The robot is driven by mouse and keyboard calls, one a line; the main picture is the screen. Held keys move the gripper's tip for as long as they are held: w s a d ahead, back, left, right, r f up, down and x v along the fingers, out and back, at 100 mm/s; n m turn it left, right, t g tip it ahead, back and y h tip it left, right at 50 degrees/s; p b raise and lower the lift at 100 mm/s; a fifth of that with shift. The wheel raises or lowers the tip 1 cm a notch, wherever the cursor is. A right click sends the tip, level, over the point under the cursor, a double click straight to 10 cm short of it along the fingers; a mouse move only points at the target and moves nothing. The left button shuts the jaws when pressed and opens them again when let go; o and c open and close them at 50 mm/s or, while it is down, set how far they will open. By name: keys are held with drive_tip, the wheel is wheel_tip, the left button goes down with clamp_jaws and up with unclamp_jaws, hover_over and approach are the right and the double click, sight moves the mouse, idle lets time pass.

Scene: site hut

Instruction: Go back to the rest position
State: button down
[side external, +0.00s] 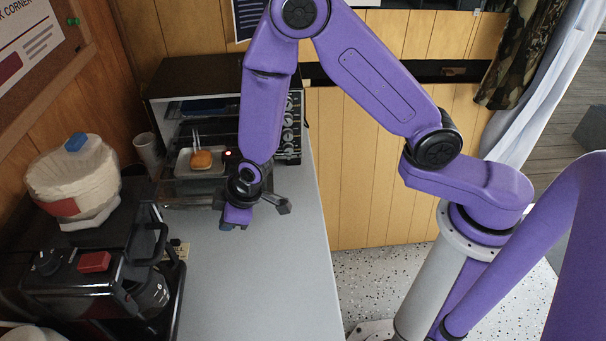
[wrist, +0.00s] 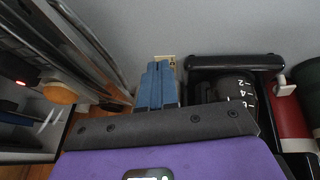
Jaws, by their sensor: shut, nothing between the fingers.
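My gripper (side external: 226,226) hangs low over the grey counter (side external: 260,285), in front of the toaster oven (side external: 168,88). In the wrist view its two blue fingers (wrist: 155,68) lie side by side, closed with nothing between them. My purple arm arches over from the right and bends down to the counter. Whether the fingertips touch the counter cannot be told.
The oven is open; a tray inside holds a golden-brown piece of food (side external: 201,159). A black coffee maker (side external: 95,292) with a carafe (side external: 150,293) stands left, below paper filters (side external: 75,180). A cup (side external: 148,149) stands behind. The counter's front is clear.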

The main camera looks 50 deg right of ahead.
drive_tip(key=s+d+r+n+g, duration=0.2)
drive_tip(key=s+d+r+g, duration=0.3)
drive_tip(key=s+r, duration=0.75)
drive_tip(key=s+d+r+h, duration=0.1)
drive_tip(key=s+d+r, duration=0.2)
drive_tip(key=s+d, duration=0.4)
drive_tip(key=s+d+r+n, duration=0.1)
drive_tip(key=s+d+r, duration=0.2)
drive_tip(key=s+d, duration=0.3)
drive_tip(key=shift+s+d+r+t+h, duration=0.3)
drive_tip(key=shift+s+d+h, duration=0.1)
drive_tip(key=shift+d, duration=0.6)
